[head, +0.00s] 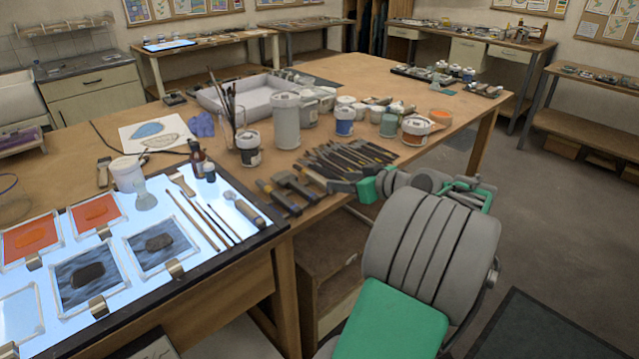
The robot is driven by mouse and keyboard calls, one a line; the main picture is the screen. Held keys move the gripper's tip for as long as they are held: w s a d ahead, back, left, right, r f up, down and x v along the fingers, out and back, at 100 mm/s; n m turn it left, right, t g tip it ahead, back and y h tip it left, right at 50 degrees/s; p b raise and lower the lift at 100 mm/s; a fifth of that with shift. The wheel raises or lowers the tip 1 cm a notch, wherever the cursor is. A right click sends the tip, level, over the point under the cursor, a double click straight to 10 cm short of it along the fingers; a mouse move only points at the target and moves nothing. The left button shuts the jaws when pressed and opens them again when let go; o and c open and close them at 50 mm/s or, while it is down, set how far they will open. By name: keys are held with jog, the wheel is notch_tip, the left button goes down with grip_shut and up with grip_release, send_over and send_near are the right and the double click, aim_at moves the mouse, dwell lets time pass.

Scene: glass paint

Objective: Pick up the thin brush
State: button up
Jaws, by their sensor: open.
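Three long slender brushes lie side by side on the lit glass panel, slanting down to the right. The left one (192,219) has a light wooden handle, and the middle one (214,223) is a little darker. The right one (225,222) is dark and looks thinnest. My gripper (342,187) is at the left end of my green and grey wrist, by the near table edge, to the right of the brushes and apart from them. It is open; its fingers are small and partly lost against the dark tools, and I see nothing held.
A thick-handled tool (244,208) lies right of the brushes. Small bottles (203,165) stand behind the brushes. Framed panes (160,243) lie to their left.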

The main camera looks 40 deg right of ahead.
aim_at(321, 179)
jog(key=x, duration=0.5)
jog(key=p+x, duration=0.1)
jog(key=x, duration=0.2)
jog(key=shift+a+r, duration=0.2)
jog(key=shift+a, duration=0.15)
jog(key=shift+s, duration=0.1)
grip_shut()
